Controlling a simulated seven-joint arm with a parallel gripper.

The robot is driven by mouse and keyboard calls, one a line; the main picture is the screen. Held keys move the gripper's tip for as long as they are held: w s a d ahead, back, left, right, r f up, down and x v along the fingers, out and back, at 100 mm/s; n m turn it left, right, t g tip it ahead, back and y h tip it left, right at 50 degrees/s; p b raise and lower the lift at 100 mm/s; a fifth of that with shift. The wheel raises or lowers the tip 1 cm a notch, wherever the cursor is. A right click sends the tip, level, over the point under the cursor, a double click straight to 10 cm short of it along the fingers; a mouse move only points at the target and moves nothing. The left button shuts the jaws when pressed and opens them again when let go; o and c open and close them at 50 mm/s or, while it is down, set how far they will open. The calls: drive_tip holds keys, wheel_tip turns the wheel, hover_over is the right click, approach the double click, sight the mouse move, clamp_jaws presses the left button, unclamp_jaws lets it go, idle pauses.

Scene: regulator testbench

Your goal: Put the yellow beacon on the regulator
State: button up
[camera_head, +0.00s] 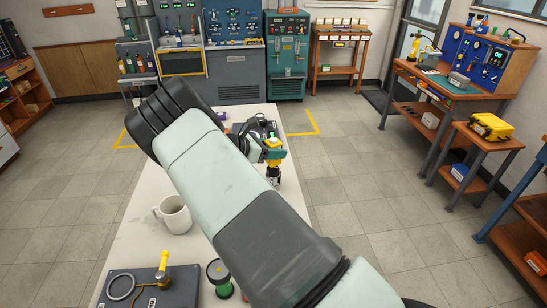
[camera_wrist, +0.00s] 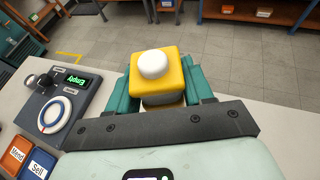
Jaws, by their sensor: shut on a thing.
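The yellow beacon is a yellow block with a white dome on top. In the wrist view the beacon (camera_wrist: 172,75) sits between the two teal fingers of my gripper (camera_wrist: 160,92), which is shut on it. In the head view the yellow and teal of my gripper (camera_head: 273,156) show past my arm, over the right edge of the white table. A small dark and silver part (camera_head: 274,173) shows just below it; I cannot tell whether this is the regulator. My arm hides much of the table, and I cannot identify the regulator for certain.
A dark console (camera_wrist: 62,108) with a green display and white dial lies left of my gripper. A white mug (camera_head: 175,216), a dark panel with a yellow handle (camera_head: 148,287) and a green-and-black cylinder (camera_head: 219,277) stand nearer on the table (camera_head: 124,240). Open floor lies right.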

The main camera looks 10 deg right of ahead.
drive_tip(key=shift+f, duration=1.45)
drive_tip(key=shift+f, duration=0.1)
drive_tip(key=o, duration=1.1)
